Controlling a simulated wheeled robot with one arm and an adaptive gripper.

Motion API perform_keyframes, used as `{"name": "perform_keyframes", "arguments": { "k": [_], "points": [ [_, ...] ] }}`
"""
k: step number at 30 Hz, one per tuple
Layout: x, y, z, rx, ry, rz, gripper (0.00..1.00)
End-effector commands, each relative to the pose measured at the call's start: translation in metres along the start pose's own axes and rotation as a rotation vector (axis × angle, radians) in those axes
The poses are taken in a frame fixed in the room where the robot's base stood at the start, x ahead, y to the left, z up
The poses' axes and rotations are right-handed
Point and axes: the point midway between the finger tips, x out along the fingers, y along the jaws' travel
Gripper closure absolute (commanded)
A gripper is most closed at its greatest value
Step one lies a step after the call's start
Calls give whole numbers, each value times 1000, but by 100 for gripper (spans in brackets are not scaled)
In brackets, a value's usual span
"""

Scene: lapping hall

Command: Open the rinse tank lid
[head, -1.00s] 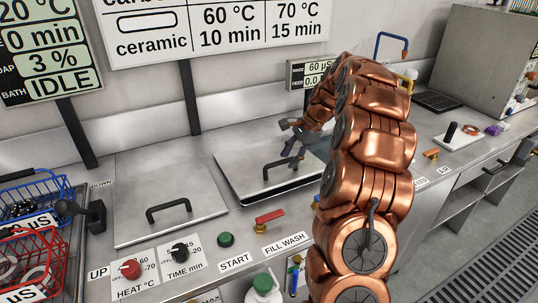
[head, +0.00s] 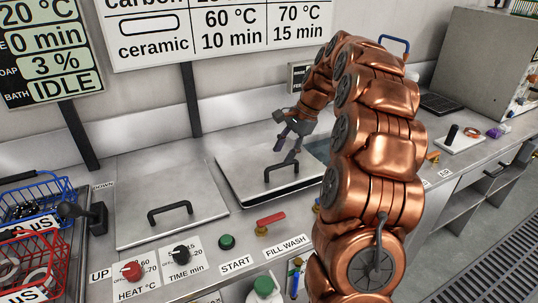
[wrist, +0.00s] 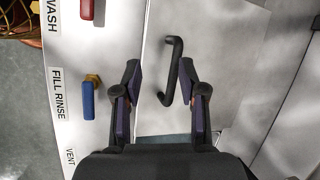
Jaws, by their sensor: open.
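The rinse tank lid (head: 242,169) is a flat steel plate with a black bar handle (head: 268,177). It lies over the tank in the right part of the bench, with a dark gap along its front edge. My gripper (head: 287,147) hangs over the lid, close to the handle's far end, with its jaws apart. In the wrist view, the handle (wrist: 174,65) stands ahead of and between the two fingertips of my open gripper (wrist: 163,80), nearer the right one. The fingers seem not to touch it. A blue-grey strip shows beyond the lid's edge.
A second steel lid with a black handle (head: 170,210) lies to the left. A red-handled valve (head: 270,221) and a green start button (head: 227,242) sit in front. The blue fill rinse valve (wrist: 88,99) is left of my gripper in the wrist view. Baskets (head: 35,255) stand far left.

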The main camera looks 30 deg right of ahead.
Motion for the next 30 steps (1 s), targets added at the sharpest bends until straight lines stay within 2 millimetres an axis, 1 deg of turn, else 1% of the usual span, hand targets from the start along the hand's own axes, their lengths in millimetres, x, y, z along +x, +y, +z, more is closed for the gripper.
{"name": "perform_keyframes", "arguments": {
  "k": [1, 9, 15, 21, 30],
  "points": [
    [-2, 0, 10, -23, 0, 7, 59],
    [-2, 10, 51, -144, -1, 48, 59],
    [-2, 16, 73, -215, 0, 72, 59],
    [-1, 20, 83, -246, 0, 84, 59],
    [-1, 21, 84, -250, 0, 84, 59]
  ]
}}
